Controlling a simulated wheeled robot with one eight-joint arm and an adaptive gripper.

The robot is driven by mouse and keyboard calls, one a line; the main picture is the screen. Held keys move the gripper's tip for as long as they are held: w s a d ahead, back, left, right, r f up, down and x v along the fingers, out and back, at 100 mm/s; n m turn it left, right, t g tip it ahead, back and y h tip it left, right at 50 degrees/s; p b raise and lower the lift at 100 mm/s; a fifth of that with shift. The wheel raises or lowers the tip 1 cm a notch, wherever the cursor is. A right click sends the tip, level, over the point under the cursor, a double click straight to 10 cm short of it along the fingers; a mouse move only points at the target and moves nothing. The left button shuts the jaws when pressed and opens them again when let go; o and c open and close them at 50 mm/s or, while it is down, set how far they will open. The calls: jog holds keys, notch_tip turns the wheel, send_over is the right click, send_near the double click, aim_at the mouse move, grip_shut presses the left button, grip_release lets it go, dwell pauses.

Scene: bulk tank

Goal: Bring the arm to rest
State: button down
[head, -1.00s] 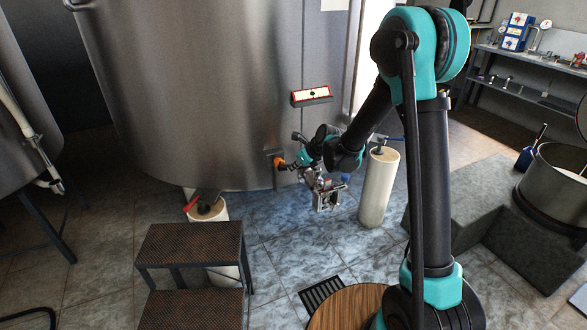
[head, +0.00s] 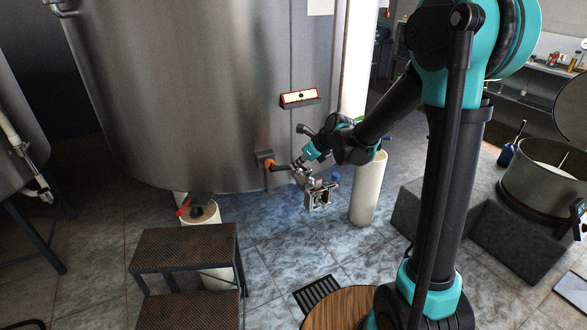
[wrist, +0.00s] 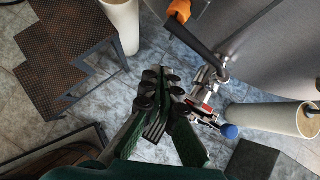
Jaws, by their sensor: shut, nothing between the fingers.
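My gripper (wrist: 160,100) is shut and empty in the wrist view, its fingertips together above the blue-grey tiled floor. It stands left of the metal valve fitting (wrist: 212,85), apart from it in the picture. In the head view my arm reaches down from the right to the front of the steel tank (head: 190,90); the small fingers are hard to make out there. An orange-ended fitting (head: 270,165) is on the tank wall, left of my wrist. The metal valve fitting also shows in the head view (head: 318,195), just below my wrist, with a blue knob.
Dark-topped steps (head: 185,248) stand at the front left. A pale cylindrical post (head: 367,190) stands close behind and right of my wrist. A round steel vessel (head: 545,180) sits on grey blocks at the right.

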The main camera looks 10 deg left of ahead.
jog(key=s+d+f+n+h, duration=0.2)
jog(key=s+d+n+h, duration=0.1)
jog(key=s+d+n, duration=0.9)
jog(key=s+d+f+n+h, duration=0.3)
jog(key=s+d+n, duration=0.9)
jog(key=s+d, duration=0.1)
jog(key=shift+d+f+n, duration=0.15)
jog(key=shift+d+n, duration=0.25)
jog(key=shift+d, duration=0.5)
